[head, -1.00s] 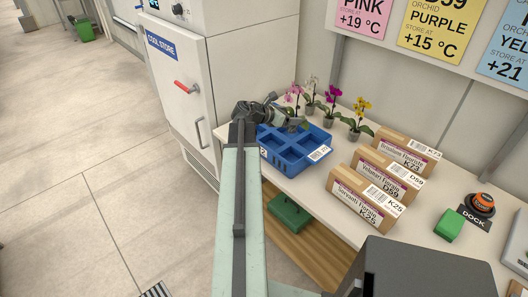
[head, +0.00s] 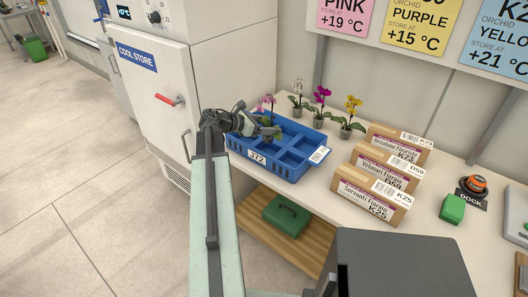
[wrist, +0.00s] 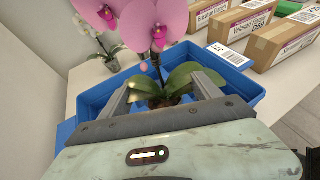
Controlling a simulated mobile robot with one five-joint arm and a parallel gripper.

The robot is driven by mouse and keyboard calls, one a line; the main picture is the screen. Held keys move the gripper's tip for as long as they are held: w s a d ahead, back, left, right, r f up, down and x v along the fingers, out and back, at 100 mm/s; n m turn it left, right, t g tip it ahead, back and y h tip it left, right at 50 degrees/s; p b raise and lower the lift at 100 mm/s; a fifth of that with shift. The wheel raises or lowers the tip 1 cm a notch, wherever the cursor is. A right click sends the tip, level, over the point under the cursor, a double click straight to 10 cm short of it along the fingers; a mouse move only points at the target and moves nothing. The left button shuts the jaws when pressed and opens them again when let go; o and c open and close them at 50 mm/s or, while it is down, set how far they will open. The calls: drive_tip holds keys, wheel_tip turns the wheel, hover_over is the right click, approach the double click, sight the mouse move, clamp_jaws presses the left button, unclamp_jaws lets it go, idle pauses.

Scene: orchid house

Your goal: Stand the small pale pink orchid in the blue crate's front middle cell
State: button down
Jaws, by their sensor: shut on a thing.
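The small pale pink orchid (head: 267,103) is upright between the fingers of my gripper (head: 268,131), over the far left part of the blue crate (head: 279,172). In the wrist view its pink blooms (wrist: 150,28) and green leaves (wrist: 182,76) show beyond my gripper (wrist: 170,92). My gripper is shut on the orchid low down, where its pot is mostly hidden. The blue crate (wrist: 236,74) surrounds it in the wrist view. I cannot tell whether the pot touches a cell floor. The crate's near and right cells look empty.
A white orchid (head: 298,98), a purple orchid (head: 319,102) and a yellow orchid (head: 350,117) stand behind the crate. Cardboard boxes (head: 370,204) stand to its right. The cool store (head: 150,95) is at the left.

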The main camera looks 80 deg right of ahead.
sight(268, 140)
wheel_tip(268, 140, down, 8)
drive_tip(key=b, duration=0.6)
drive_tip(key=shift+f+b, duration=0.15)
drive_tip(key=shift+b, duration=0.15)
drive_tip(key=shift+r, duration=0.25)
drive_tip(key=shift+f, duration=0.15)
drive_tip(key=shift+c, duration=0.7)
unclamp_jaws()
drive_tip(key=shift+w+r+p, duration=0.1)
drive_tip(key=shift+r+p, duration=0.2)
drive_tip(key=shift+p, duration=0.05)
drive_tip(key=p+v, duration=0.4)
drive_tip(key=v, duration=0.7)
drive_tip(key=shift+w+a, duration=0.25)
drive_tip(key=shift+a, duration=0.05)
